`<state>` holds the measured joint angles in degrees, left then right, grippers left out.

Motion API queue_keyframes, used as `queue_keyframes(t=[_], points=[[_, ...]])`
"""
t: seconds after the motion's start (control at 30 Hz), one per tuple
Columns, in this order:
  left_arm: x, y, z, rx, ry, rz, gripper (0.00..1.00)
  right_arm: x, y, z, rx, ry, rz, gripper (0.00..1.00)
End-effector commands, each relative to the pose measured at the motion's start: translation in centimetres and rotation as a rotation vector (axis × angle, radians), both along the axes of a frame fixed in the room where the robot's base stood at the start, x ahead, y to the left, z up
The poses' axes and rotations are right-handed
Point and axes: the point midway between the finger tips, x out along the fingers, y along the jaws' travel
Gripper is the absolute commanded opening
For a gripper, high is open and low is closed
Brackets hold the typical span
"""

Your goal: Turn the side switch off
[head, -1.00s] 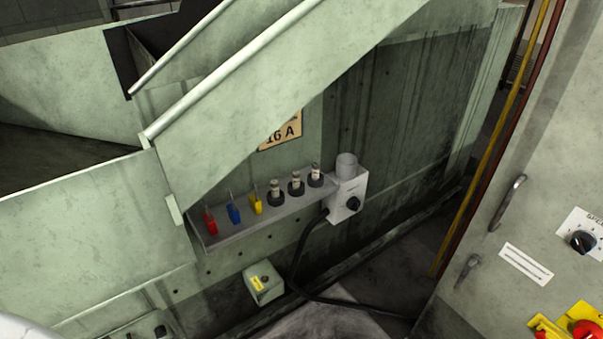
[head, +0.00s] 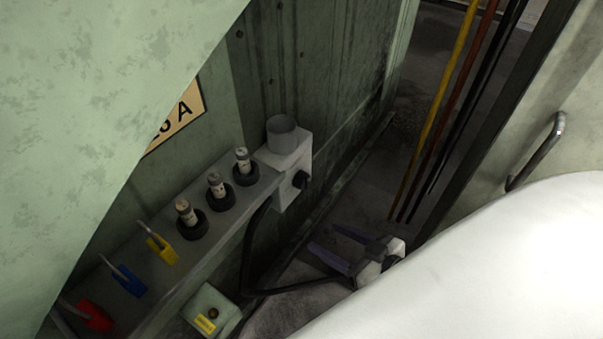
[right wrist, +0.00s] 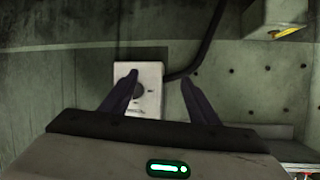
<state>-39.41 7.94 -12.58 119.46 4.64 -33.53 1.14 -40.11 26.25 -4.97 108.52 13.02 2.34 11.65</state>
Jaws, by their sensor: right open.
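The side switch is a pale box (head: 290,165) with a round socket on top and a black rotary knob (head: 301,180), fixed at the end of a shelf on the green machine wall. In the right wrist view the box (right wrist: 152,78) and its knob (right wrist: 138,91) show beyond the fingers, partly behind the left one. My right gripper (head: 322,237) is open and empty, below and to the right of the switch, apart from it. The knob's exact pointer position is too small to read. My left gripper is out of view.
The shelf (head: 160,275) holds red, blue and yellow padlocks and several dark round pieces. A black cable (head: 248,245) hangs below the switch. A small box with a yellow label (head: 212,312) sits lower down. A cabinet handle (head: 537,152) and upright pipes stand at the right.

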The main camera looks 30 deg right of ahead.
Motion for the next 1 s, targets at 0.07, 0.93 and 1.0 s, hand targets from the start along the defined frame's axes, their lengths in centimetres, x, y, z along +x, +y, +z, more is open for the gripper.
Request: queue_keyframes(t=[0.07,0.93,1.0], points=[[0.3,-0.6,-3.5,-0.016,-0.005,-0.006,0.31,1.5,-2.4,-1.8,0.027,-0.104,0.015,0.55],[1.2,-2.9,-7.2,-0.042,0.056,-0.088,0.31,12.1,-4.2,2.3,0.146,-0.371,0.07,0.55],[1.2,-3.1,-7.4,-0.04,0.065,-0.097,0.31,12.8,-3.9,2.4,0.146,-0.37,0.069,0.55]])
